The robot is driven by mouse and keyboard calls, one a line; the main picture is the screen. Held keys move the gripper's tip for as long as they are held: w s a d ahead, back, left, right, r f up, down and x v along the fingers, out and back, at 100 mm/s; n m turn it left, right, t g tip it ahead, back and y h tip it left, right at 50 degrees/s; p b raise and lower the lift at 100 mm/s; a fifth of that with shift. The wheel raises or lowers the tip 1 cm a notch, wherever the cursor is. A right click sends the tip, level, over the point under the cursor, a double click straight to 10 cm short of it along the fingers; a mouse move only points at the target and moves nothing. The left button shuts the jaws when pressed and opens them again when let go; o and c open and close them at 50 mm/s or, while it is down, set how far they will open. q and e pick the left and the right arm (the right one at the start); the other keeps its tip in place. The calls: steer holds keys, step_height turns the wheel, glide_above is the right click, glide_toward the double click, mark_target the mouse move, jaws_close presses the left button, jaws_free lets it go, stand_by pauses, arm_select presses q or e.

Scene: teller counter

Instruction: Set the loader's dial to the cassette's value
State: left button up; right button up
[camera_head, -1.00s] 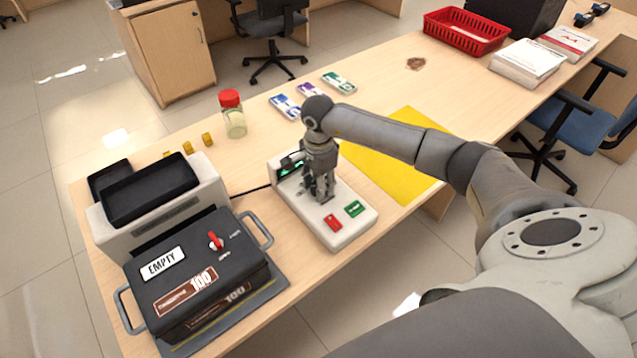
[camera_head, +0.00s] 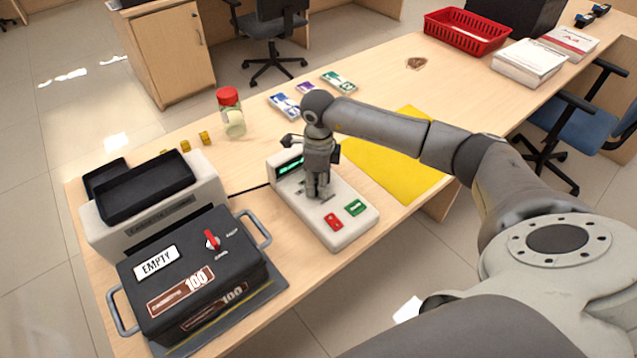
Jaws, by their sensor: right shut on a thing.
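The loader (camera_head: 345,228) is a pale box with a green-lit display (camera_head: 289,166), a red button (camera_head: 333,221) and a green button (camera_head: 355,207). My right gripper (camera_head: 318,194) points down onto the middle of its top, shut on the dial, which the fingers hide. The black cassette (camera_head: 195,255) sits at the front left, marked "EMPTY" and "100", with a red switch (camera_head: 212,240) on top and grey handles at its sides. My left gripper is out of view.
A grey machine with a black tray (camera_head: 150,190) stands behind the cassette. A red-capped jar (camera_head: 231,115), small yellow blocks (camera_head: 186,147) and banded note bundles (camera_head: 284,106) lie farther back. A yellow mat (camera_head: 395,165) lies right of the loader. The counter's far middle is mostly clear.

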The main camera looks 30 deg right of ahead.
steer(key=m, duration=0.6)
steer(key=shift+r, duration=0.1)
stand_by(0.5)
steer(key=shift+w, duration=0.1)
steer(key=o, duration=1)
steer(key=shift+o, duration=0.2)
steer(key=shift+r, duration=0.1)
step_height(320, 180, up, 12)
steer(key=shift+f, duration=0.25)
